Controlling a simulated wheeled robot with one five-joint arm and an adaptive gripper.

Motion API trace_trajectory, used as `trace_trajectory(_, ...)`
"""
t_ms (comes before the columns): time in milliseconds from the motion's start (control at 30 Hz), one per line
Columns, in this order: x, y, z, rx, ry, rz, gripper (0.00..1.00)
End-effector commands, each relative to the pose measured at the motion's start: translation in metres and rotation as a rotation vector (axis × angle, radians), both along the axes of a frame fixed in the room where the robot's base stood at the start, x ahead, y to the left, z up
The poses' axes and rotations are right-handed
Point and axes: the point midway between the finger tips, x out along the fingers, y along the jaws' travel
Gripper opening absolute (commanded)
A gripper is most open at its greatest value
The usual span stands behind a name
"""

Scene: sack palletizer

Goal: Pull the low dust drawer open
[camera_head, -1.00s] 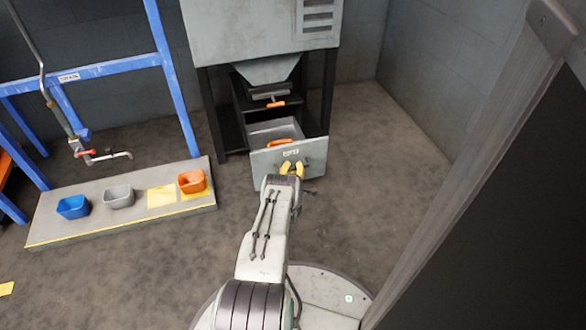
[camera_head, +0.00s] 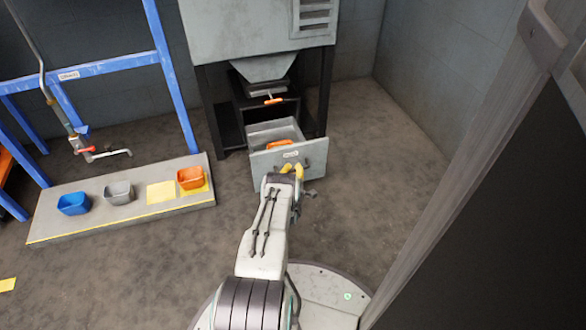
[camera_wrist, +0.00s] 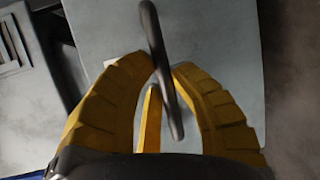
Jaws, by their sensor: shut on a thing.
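The low dust drawer (camera_head: 312,158) is a grey tray with a flat front panel, and it stands pulled out from under the grey machine. Its inside (camera_head: 272,132) shows from above, with an orange piece (camera_head: 281,145) at the panel's top edge. My gripper (camera_head: 293,170) is at the front of the panel, its yellow fingers shut on the drawer's handle. In the wrist view the dark handle bar (camera_wrist: 160,60) passes between the yellow fingers (camera_wrist: 165,85), with the grey panel (camera_wrist: 215,35) behind. The exact contact is partly hidden.
Above the drawer is a hopper outlet with an orange-handled slide (camera_head: 272,100). At left, a low platform (camera_head: 110,222) carries a blue bin (camera_head: 74,204), a grey bin (camera_head: 119,192) and an orange bin (camera_head: 190,178). A blue frame (camera_head: 172,80) stands behind. Floor right of the drawer is clear.

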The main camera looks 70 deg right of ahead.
Motion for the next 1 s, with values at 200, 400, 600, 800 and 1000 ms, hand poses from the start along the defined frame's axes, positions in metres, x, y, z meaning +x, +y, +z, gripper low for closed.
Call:
trace_trajectory(200,0.002,0.001,-0.001,0.003,-0.001,0.003,0.36)
trace_trajectory(400,0.001,0.001,-0.001,0.002,0.000,0.002,0.47)
trace_trajectory(600,0.001,0.001,-0.001,0.002,0.000,0.002,0.47)
trace_trajectory(800,0.000,0.006,0.000,0.003,0.000,0.002,0.47)
trace_trajectory(1000,-0.004,0.023,0.003,0.004,0.001,0.002,0.47)
